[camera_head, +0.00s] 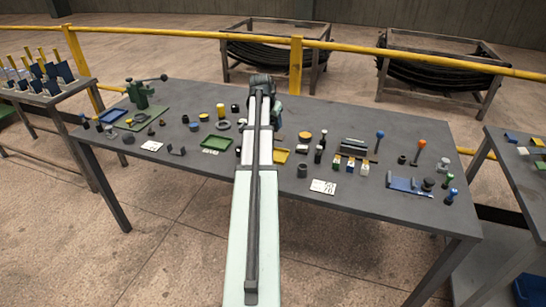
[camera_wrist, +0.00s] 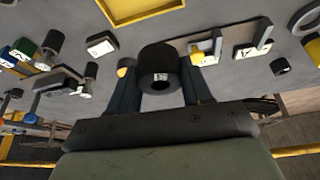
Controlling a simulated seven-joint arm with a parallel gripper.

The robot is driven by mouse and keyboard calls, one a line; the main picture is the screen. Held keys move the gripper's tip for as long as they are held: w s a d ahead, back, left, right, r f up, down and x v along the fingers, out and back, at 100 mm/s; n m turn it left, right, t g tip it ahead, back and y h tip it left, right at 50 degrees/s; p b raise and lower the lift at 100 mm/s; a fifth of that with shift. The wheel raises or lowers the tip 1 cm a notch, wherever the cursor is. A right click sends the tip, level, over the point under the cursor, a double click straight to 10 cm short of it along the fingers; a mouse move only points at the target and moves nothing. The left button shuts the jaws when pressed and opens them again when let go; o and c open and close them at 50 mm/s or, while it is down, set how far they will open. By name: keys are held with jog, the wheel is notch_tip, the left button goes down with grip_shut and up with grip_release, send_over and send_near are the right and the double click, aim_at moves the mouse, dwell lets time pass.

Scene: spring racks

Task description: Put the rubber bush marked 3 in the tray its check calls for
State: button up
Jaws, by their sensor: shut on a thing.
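My gripper (camera_wrist: 160,82) is shut on a black rubber bush (camera_wrist: 159,60), seen in the wrist view between the two fingers. The bush has a round hole and a small white label whose mark is too small to read surely. In the wrist view the bush appears held above the grey table. A yellow tray (camera_wrist: 145,15) lies beyond it at the top. In the head view a blue tray (camera_head: 112,116), a green tray (camera_head: 216,142) and the yellow tray (camera_head: 281,157) lie on the table. My arm hides the gripper and bush there.
White cards (camera_head: 323,187) lie near the table's front edge. A green press-like tool (camera_head: 139,93) stands at the left. Several small cylinders, blocks and knobbed pins crowd the right half, with a blue plate (camera_head: 409,186). A yellow rail (camera_head: 296,66) runs behind the table.

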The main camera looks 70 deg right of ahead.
jog(key=s+a, duration=0.1)
jog(key=a, duration=0.2)
jog(key=m, duration=0.1)
send_near(275, 154)
jog(key=shift+x, duration=3)
jog(key=o, duration=1.2)
jog(key=shift+f, duration=0.1)
jog(key=shift+c, duration=0.2)
jog(key=v, duration=1.2)
jog(key=shift+w+d+r, duration=0.15)
jog(key=shift+w+r, duration=0.05)
jog(key=shift+w, duration=0.05)
